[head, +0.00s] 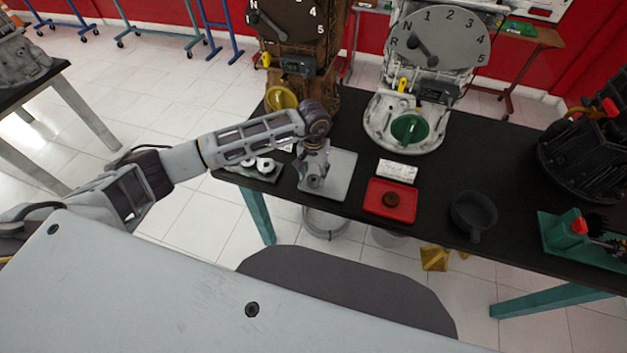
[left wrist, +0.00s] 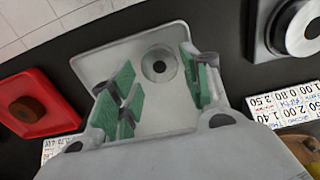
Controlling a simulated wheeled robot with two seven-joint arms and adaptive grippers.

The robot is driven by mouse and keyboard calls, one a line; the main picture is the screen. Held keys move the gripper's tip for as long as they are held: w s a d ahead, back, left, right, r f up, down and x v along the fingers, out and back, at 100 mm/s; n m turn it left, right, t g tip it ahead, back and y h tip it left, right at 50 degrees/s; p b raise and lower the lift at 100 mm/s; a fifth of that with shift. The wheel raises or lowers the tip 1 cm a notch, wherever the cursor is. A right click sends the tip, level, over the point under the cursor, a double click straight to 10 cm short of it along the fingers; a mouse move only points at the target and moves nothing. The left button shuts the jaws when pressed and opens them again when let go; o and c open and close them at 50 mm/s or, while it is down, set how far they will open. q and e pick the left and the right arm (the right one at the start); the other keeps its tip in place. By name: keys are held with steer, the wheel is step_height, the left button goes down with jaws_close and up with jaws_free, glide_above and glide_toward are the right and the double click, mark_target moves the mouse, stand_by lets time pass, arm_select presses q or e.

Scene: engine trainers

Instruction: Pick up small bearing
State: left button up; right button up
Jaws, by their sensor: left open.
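The small bearing (left wrist: 159,65) is a grey ring with a dark centre, lying on a light grey tray (left wrist: 95,66) in the left wrist view. My left gripper (left wrist: 157,78) is open above the tray, its green pads to either side of the bearing in that view, with nothing between them. In the head view my left gripper (head: 314,172) is over the grey tray (head: 341,178); I cannot clearly make out the bearing there. The height between fingertips and bearing is hard to judge. My right gripper is not in view.
A red tray (head: 376,210) with a brown round part (head: 390,199) is to the right. White rings (head: 265,165) lie on a tray to the left. A white label card (head: 397,170), a dark pan (head: 473,213) and gear-selector trainers (head: 436,45) stand on the black table (head: 505,170).

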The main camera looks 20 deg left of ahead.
mark_target(313, 181)
arm_select(q)
steer(key=shift+s+f, duration=0.1)
steer(key=shift+f, duration=1.25)
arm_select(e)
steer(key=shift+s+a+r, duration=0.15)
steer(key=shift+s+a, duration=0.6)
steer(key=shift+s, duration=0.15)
arm_select(q)
steer(key=shift+c, duration=0.5)
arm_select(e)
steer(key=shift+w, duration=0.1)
arm_select(q)
steer(key=c, duration=0.7)
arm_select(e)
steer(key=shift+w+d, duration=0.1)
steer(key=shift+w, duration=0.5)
